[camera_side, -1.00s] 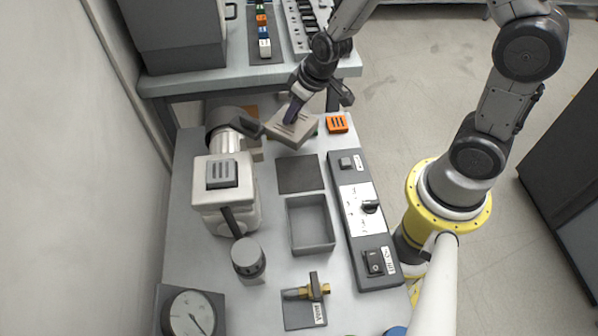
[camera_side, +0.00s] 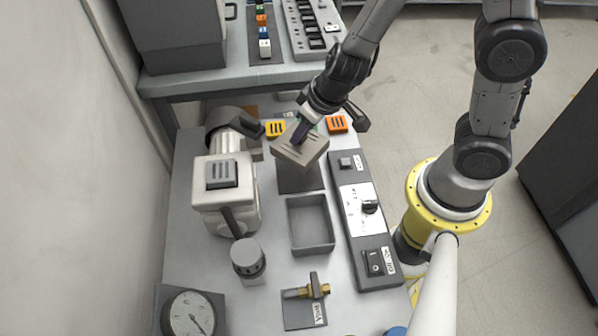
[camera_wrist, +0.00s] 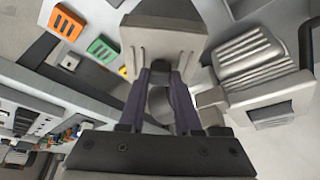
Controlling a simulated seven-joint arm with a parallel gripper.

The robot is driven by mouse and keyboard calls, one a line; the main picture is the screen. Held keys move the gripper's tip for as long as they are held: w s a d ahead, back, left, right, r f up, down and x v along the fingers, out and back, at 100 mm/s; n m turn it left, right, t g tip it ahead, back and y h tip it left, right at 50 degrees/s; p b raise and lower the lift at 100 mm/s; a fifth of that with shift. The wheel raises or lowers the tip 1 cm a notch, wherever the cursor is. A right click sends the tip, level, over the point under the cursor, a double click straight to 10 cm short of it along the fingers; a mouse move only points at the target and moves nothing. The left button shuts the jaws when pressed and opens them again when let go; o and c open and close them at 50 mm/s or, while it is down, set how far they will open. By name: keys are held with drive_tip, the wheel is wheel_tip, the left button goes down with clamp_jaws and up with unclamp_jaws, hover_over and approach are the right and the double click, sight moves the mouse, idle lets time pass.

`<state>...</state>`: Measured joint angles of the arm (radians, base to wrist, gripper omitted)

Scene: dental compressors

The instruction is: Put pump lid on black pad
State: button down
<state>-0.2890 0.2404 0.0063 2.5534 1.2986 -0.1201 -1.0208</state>
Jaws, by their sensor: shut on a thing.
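The pump lid (camera_side: 300,150) is a grey-beige square block with slots on top. My gripper (camera_side: 298,132) is shut on it and holds it tilted above the table, over the far part of the black pad. In the wrist view the lid (camera_wrist: 163,42) sits between the purple fingers of my gripper (camera_wrist: 168,75). The black pad (camera_side: 300,183) is a dark square lying flat on the table, its far part hidden behind the lid in the side view.
A grey open tray (camera_side: 311,247) lies just nearer than the pad. The switch panel (camera_side: 352,190) runs along the right. The pump body (camera_side: 226,205) stands on the left. Yellow (camera_side: 275,128) and orange (camera_side: 336,123) blocks lie behind the lid.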

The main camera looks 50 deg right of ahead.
drive_tip(key=shift+a, duration=0.3)
drive_tip(key=shift+f, duration=3.9)
drive_tip(key=shift+f, duration=0.2)
drive_tip(key=c, duration=0.6)
unclamp_jaws()
